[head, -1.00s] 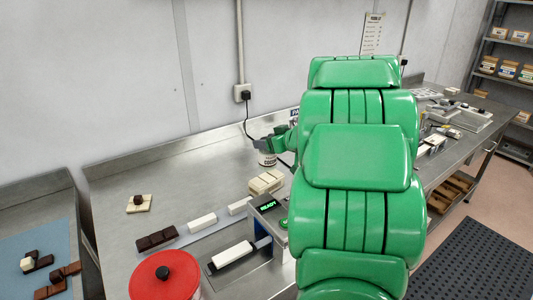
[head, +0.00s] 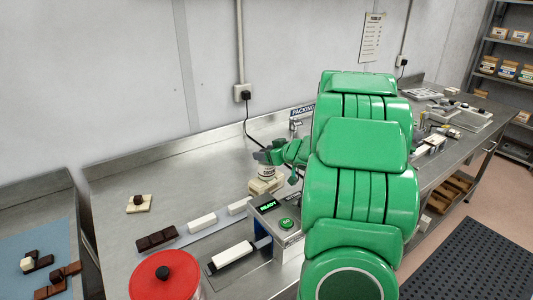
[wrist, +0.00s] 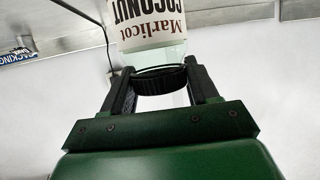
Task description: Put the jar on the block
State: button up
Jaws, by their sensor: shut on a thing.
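The jar (head: 266,173) is white-labelled, with "COCONUT" on the label. In the wrist view the jar (wrist: 150,30) shows its label upside down and its dark lid (wrist: 160,80) between the two fingers. My gripper (head: 271,157) is shut on the jar at its lid end. The cream block (head: 263,189) lies on the steel bench, and the jar stands over it in the head view. I cannot tell whether the jar's base touches the block. The block does not show in the wrist view.
A device with a lit READY display (head: 267,205) stands just in front of the block. White bars (head: 202,221) and a dark brown bar (head: 157,239) lie to the left. A red-lidded container (head: 165,277) is at the front. The bench's back left is mostly clear.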

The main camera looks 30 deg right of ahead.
jog(key=o, duration=1.2)
jog(key=shift+o, duration=0.2)
jog(key=shift+s+d+r, duration=0.15)
jog(key=shift+s+r, duration=0.1)
jog(key=shift+s, duration=0.25)
jog(key=v, duration=1.1)
jog(key=shift+f, duration=0.1)
